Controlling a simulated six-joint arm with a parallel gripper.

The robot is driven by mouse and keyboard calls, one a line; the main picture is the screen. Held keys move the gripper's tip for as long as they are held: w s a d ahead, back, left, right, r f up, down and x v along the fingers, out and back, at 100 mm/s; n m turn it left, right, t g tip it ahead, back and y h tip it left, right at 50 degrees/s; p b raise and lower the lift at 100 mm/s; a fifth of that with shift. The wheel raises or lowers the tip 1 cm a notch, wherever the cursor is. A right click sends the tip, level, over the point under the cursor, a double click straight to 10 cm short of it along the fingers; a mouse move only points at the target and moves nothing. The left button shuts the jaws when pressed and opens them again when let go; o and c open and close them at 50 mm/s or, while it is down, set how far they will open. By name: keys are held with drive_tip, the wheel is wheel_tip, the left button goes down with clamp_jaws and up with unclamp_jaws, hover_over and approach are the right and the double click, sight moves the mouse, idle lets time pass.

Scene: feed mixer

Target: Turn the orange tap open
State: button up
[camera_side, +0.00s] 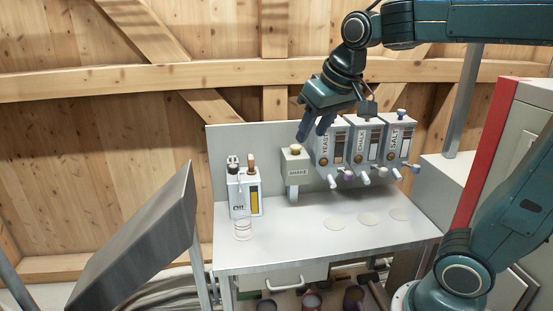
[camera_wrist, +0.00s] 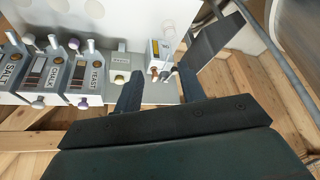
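The oil dispenser (camera_side: 243,193) has a brown-orange knob (camera_side: 251,161) on top, which also shows in the wrist view (camera_wrist: 155,73). I cannot tell for sure which of these is the orange tap. My gripper (camera_side: 313,132) points down above the SHAKE box, left of the YEAST dispenser. In the wrist view its fingers (camera_wrist: 161,86) are apart with nothing held between them, and the oil dispenser appears beyond the gap.
The YEAST (camera_side: 327,149), CHALK (camera_side: 362,143) and SALT (camera_side: 396,138) dispensers stand in a row. The SHAKE box (camera_side: 294,173) with a yellow button is beside them. The white table (camera_side: 290,238) has clear room in front. A dark tilted panel (camera_side: 140,240) stands left.

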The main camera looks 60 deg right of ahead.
drive_tip(key=w+d+m+h, duration=0.1)
drive_tip(key=w+d+m, duration=0.3)
drive_tip(key=w, duration=0.9)
drive_tip(key=m+g+h, duration=0.1)
drive_tip(key=m+g, duration=0.1)
hover_over(251, 156)
drive_tip(key=s+a, duration=0.4)
wheel_tip(251, 156, down, 7)
drive_tip(key=shift+a, duration=0.1)
drive_tip(key=x, duration=1.3)
drive_tip(key=shift+w+f, duration=0.2)
drive_tip(key=shift+c, duration=0.2)
clamp_jaws()
